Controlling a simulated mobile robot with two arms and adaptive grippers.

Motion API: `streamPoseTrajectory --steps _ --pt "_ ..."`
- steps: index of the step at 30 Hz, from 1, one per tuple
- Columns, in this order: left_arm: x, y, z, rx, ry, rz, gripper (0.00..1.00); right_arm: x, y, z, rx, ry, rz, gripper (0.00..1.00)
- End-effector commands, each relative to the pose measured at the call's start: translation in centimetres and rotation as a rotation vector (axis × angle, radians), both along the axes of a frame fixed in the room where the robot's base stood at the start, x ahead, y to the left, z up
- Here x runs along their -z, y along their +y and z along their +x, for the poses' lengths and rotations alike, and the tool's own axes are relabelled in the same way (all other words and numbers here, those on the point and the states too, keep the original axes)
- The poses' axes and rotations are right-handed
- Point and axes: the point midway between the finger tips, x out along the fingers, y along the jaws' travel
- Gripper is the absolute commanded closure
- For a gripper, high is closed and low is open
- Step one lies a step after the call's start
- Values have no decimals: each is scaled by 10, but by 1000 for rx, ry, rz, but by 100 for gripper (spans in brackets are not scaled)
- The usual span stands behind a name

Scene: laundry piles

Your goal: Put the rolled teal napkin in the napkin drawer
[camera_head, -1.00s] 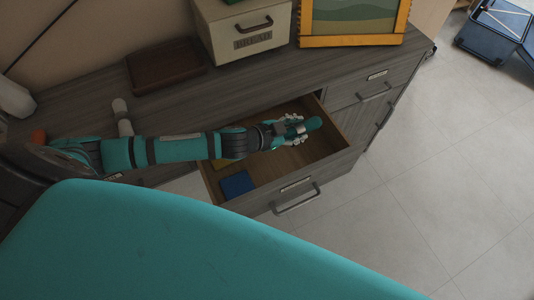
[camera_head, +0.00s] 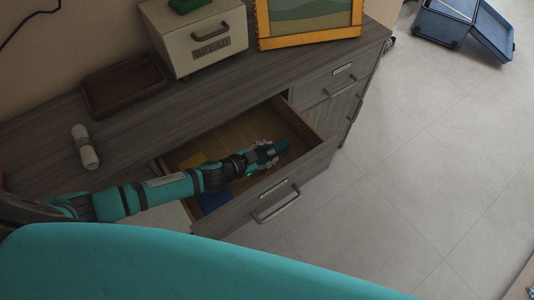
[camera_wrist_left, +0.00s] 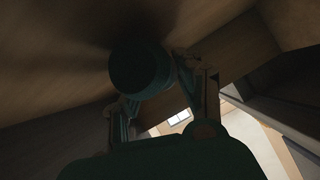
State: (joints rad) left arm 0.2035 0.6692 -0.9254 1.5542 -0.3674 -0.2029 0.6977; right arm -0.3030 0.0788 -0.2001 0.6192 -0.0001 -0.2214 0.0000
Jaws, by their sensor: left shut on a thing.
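The rolled teal napkin (camera_head: 275,151) is a short dark teal roll in my left gripper (camera_head: 262,154). The gripper is shut on it. In the head view both are within the outline of the open drawer (camera_head: 309,167), toward its right end. In the left wrist view the round end of the napkin (camera_wrist_left: 139,69) shows between the fingers (camera_wrist_left: 155,98), close to brown wood. I cannot tell whether the napkin touches the drawer floor. My right gripper is out of view.
A pale roll (camera_head: 85,147) lies on the dresser top (camera_head: 150,112). Behind it are a brown tray (camera_head: 126,87), a bread box (camera_head: 198,41) and a yellow-framed picture (camera_head: 310,42). A blue bin (camera_head: 445,22) stands on the floor. Floor to the right is clear.

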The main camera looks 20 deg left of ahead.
Motion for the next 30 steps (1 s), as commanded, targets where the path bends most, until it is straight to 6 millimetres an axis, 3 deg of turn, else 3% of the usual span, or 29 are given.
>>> streamPoseTrajectory --steps 4,5,10,20,30 --pt "4 0 0 0 0 0 97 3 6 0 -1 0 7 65" --pt "3 0 0 -1 0 1 62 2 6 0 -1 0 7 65" --pt "3 0 0 0 1 1 41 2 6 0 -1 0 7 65" --pt "-3 0 -1 0 0 1 41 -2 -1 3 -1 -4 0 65" --pt "-31 30 -50 0 3 2 41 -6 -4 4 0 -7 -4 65"
